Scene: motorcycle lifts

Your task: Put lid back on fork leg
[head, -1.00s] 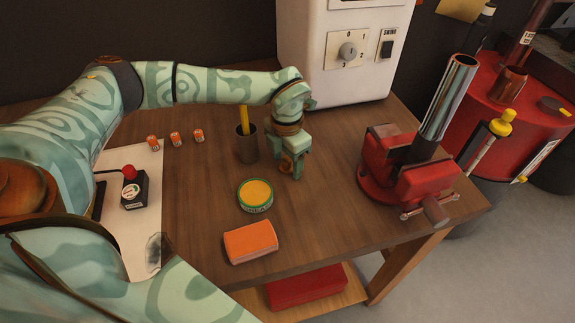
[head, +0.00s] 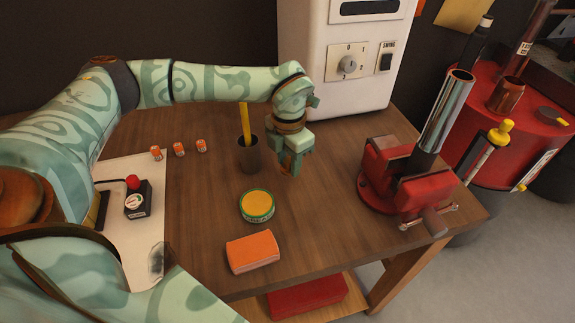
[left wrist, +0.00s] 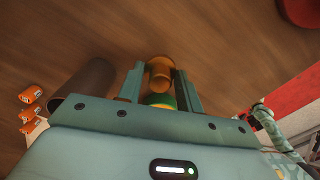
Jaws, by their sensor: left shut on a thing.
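The fork leg (head: 447,108) is a shiny chrome tube. It stands tilted to the right in the red vise (head: 416,185), and its dark upper end looks open. My left gripper (head: 288,170) is left of the vise, above the wooden table near a dark cup. It is shut on a small copper-brown round piece, apparently the lid, mostly hidden by the fingers in the head view. In the left wrist view, this lid (left wrist: 160,72) sits between the fingers (left wrist: 160,80). My right gripper is out of view.
The dark cup (head: 250,157) with a yellow stick stands close left of the gripper. A green-and-yellow tin (head: 257,206) and an orange block (head: 252,252) lie nearer. A white machine (head: 345,65) stands behind. Bare table lies between gripper and vise.

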